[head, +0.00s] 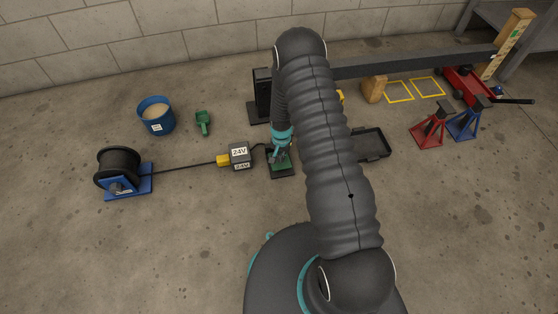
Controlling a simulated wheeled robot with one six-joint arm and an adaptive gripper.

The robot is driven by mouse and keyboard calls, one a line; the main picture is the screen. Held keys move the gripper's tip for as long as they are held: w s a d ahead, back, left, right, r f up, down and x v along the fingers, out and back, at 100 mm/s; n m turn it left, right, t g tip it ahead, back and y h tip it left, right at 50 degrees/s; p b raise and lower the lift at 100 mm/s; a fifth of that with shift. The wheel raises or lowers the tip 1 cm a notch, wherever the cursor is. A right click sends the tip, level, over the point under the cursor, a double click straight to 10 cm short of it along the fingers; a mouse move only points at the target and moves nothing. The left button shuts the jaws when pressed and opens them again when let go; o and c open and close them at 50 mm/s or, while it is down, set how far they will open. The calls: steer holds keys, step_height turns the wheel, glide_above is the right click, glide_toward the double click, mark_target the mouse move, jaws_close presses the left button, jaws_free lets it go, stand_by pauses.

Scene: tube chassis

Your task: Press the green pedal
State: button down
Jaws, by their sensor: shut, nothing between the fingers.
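The green pedal (285,168) lies on the floor in a dark base, near the middle of the head view. My gripper (280,160) points down over the pedal and is shut, with nothing in it. It hides the back part of the pedal. I cannot tell whether the fingertips touch the pedal or hover just above it. A black cable runs from the pedal to a box marked 24V (240,154).
A blue reel stand (128,185) with a cable, a blue bucket (156,116) and a green scoop (203,122) are left. A black tray (374,146), red stand (430,128) and blue stand (467,122) are right. The front-left floor is clear.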

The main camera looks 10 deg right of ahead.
steer(key=shift+f+b, duration=1.3)
steer(key=shift+f, duration=0.3)
steer(key=shift+r, duration=0.1)
step_height(320, 180, up, 9)
steer(key=p, duration=0.4)
steer(key=shift+p, duration=0.3)
stand_by(0.4)
stand_by(0.4)
